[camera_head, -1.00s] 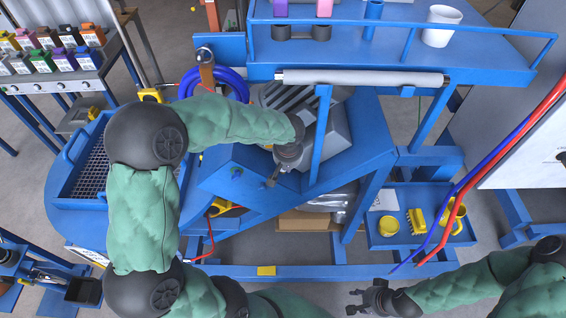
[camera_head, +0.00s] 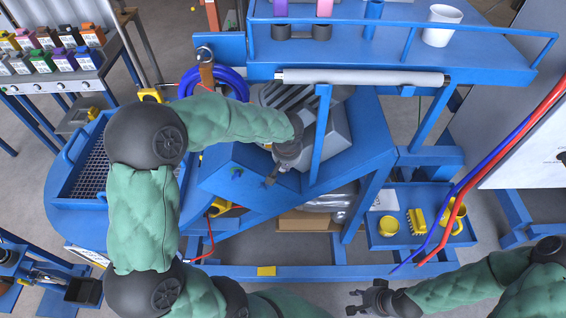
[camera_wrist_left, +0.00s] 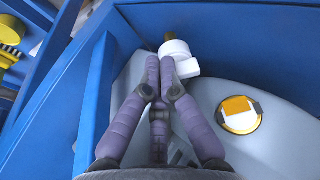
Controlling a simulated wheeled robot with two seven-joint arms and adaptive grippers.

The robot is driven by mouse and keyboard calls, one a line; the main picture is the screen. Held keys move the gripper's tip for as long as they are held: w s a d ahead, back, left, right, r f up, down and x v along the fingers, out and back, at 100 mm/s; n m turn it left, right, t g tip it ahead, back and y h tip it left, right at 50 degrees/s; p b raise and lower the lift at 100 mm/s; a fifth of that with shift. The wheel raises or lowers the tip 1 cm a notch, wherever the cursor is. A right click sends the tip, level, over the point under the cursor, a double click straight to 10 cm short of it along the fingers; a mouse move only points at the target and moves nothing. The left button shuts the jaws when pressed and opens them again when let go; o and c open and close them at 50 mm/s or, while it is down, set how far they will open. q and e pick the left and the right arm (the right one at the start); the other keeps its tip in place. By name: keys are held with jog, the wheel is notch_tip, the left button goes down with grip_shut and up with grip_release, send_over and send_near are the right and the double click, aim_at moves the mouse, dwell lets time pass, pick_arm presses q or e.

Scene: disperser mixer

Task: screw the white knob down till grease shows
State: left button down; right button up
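The white knob (camera_wrist_left: 184,66) shows in the left wrist view, on a pale grey rounded housing (camera_wrist_left: 262,145). The fingertips of my left gripper (camera_wrist_left: 160,82) reach up to its left side and overlap its edge. Whether they touch or grip it is not clear. In the head view my left gripper (camera_head: 272,177) is a small dark shape at the blue machine frame, mostly hidden by its own wrist; the knob cannot be made out there. My right gripper (camera_head: 358,299) is open and empty at the bottom. I make out no grease.
A blue beam (camera_wrist_left: 95,105) runs close left of my left gripper. A round yellow-rimmed fitting (camera_wrist_left: 240,115) sits right of it. In the head view a blue upright (camera_head: 320,140) stands by the left wrist. A blue tray (camera_head: 405,238) with yellow parts and red and blue hoses lie right.

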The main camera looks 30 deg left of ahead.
pick_arm(q)
jog(key=shift+s+a+b, duration=0.35)
jog(key=shift+a+b, duration=0.05)
jog(key=shift+b, duration=0.55)
jog(key=shift+s+a+b, duration=0.2)
jog(key=shift+a+b, duration=0.3)
jog(key=shift+b, duration=0.1)
jog(key=shift+s, duration=0.1)
dwell(0.3)
jog(key=shift+s, duration=0.25)
jog(key=w+p+v, duration=0.1)
jog(key=p+v, duration=0.2)
jog(key=v, duration=0.3)
jog(key=shift+a, duration=0.25)
jog(key=shift+w+r, duration=0.1)
jog(key=shift+r, duration=0.05)
